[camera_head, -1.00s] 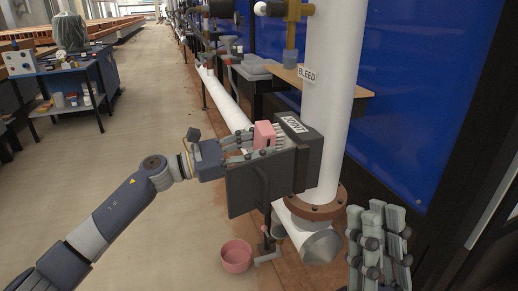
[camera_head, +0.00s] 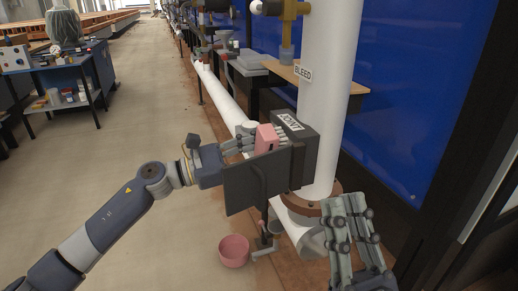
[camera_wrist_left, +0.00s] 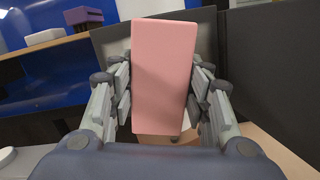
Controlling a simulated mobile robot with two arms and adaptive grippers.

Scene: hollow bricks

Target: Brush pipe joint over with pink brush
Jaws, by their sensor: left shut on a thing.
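My left gripper (camera_head: 250,140) is shut on a pink brush (camera_head: 267,138). The brush's pink block fills the middle of the left wrist view (camera_wrist_left: 163,75), with fingers on both sides. In the head view its pale bristles point right, toward the dark pipe joint box (camera_head: 303,150) labelled "JOINT". The bristles are at or close to the joint; contact cannot be told. A dark flat panel stands in front of the joint and hides part of it. My right gripper (camera_head: 345,205) is at the lower right, fingers up and apart, holding nothing visible.
A white vertical pipe (camera_head: 328,90) labelled "BLEED" rises behind the joint, with a brown flange (camera_head: 322,198) below. A pink bowl (camera_head: 234,252) sits on the floor below the panel. A blue cart (camera_head: 68,80) stands at left. The floor between is clear.

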